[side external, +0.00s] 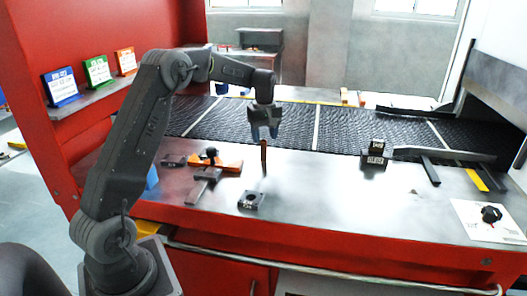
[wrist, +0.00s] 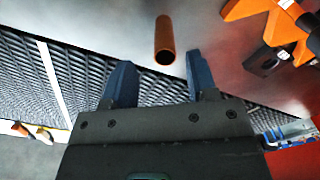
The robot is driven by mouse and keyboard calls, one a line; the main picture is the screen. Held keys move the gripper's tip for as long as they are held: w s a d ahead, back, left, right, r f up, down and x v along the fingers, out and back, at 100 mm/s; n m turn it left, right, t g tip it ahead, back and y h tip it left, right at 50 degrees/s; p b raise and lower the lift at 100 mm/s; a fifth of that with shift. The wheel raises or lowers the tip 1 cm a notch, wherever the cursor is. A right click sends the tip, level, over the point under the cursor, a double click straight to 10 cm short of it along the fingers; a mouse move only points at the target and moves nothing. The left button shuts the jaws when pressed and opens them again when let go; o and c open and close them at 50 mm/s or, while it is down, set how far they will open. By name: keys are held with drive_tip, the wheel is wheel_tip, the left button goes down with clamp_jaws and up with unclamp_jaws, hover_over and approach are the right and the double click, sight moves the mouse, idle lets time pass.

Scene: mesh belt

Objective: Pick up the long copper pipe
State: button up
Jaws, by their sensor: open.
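The long copper pipe (side external: 264,158) stands upright on the grey worktop, in front of the mesh belt. My gripper (side external: 264,136) is above it, pointing down, with its blue fingers near the pipe's top end. In the wrist view, the pipe (wrist: 164,35) shows its dark open end. It lies just past my gripper's fingertips (wrist: 159,60), in line with the gap between them. The fingers are apart and nothing is held. I cannot tell whether the pipe's top is slightly between the fingers.
A small dark block with a hole (side external: 251,200) lies in front of the pipe. An orange clamp-like tool (side external: 229,165) lies to the left. A dark block (side external: 373,160) and a long dark bar (side external: 445,154) sit to the right. The worktop between is mostly free.

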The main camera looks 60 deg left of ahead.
sight(263, 141)
drive_tip(key=shift+s+d+f, duration=0.1)
drive_tip(key=shift+s+f, duration=0.1)
drive_tip(key=shift+f, duration=1.15)
drive_tip(key=shift+s+d+f, duration=0.1)
drive_tip(key=shift+s+f, duration=0.05)
drive_tip(key=shift+f, duration=1.2)
drive_tip(key=shift+c, duration=0.3)
clamp_jaws()
drive_tip(key=shift+r, duration=0.15)
